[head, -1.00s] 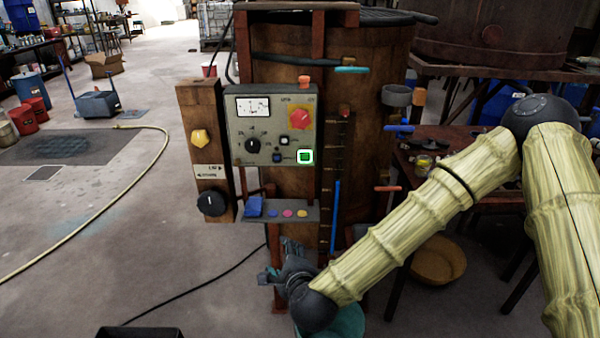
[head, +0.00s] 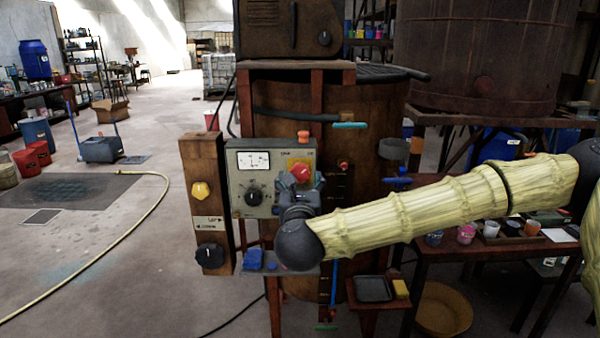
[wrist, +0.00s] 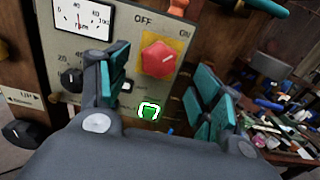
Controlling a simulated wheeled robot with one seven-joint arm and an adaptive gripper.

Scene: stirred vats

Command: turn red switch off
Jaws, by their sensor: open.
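The red switch (head: 300,170) is a red knob on a yellow plate, high on the right side of the grey control panel (head: 240,210). In the wrist view the red switch (wrist: 160,59) sits between the labels OFF at its upper left and ON at its upper right. My gripper (head: 301,183) is in front of the panel, just below the knob in the head view. In the wrist view my gripper (wrist: 158,82) has its teal-padded fingers spread, one on each side of the knob, with nothing between them. I cannot tell whether either finger touches the panel.
The panel also carries a dial gauge (wrist: 84,18), a black knob (wrist: 72,78) and a lit green button (wrist: 148,111). A wooden post with a yellow knob (head: 200,191) and a black knob (head: 210,256) stands left. A vat (head: 365,225) stands behind.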

